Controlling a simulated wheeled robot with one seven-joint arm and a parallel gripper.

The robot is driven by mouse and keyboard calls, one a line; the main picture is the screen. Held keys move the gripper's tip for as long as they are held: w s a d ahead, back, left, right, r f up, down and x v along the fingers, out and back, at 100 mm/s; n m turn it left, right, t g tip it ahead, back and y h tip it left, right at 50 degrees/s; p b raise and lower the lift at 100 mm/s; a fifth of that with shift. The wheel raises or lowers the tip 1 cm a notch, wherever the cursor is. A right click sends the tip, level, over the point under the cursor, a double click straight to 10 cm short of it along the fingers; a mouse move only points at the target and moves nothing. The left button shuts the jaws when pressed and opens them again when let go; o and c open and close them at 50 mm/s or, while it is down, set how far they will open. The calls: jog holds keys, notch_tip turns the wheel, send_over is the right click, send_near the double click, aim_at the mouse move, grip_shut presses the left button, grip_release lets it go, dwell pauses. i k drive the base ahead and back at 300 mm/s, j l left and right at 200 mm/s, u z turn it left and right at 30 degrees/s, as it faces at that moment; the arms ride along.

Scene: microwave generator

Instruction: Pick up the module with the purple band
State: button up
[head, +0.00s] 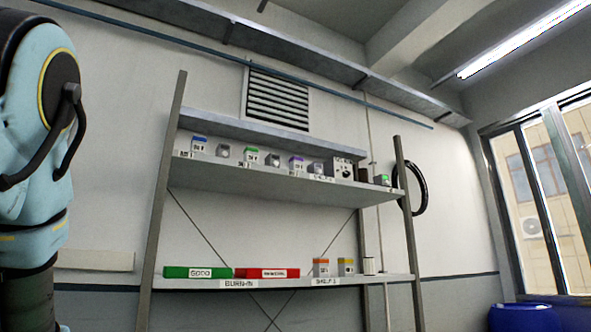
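The module with the purple band (296,164) stands on the middle shelf of a metal rack, a bit right of the shelf's centre. It is a small pale box with a purple top and a dark-lettered label. Small grey items stand close on both sides of it. My gripper is not in view; only part of my arm shows at the left edge, well apart from the rack.
The middle shelf (270,184) also holds a blue-banded module (199,144) and a green-banded module (251,155). The lower shelf holds a green bin (197,272), a red bin (266,273), an orange-banded module (321,267) and a yellow-banded module (346,267). A blue barrel (524,317) stands lower right.

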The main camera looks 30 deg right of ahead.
aim_at(297, 161)
jog(key=l+u, duration=0.2)
jog(key=u, duration=0.2)
jog(key=l+u, duration=0.25)
jog(key=u, duration=0.15)
jog(key=k+l+u, duration=0.15)
jog(key=l, duration=0.3)
jog(key=l+u, duration=0.15)
jog(key=l, duration=0.25)
jog(key=k+l+u, duration=0.15)
jog(key=l, duration=0.25)
jog(key=k+l+u, duration=0.15)
jog(key=l, duration=0.25)
jog(key=k, duration=0.05)
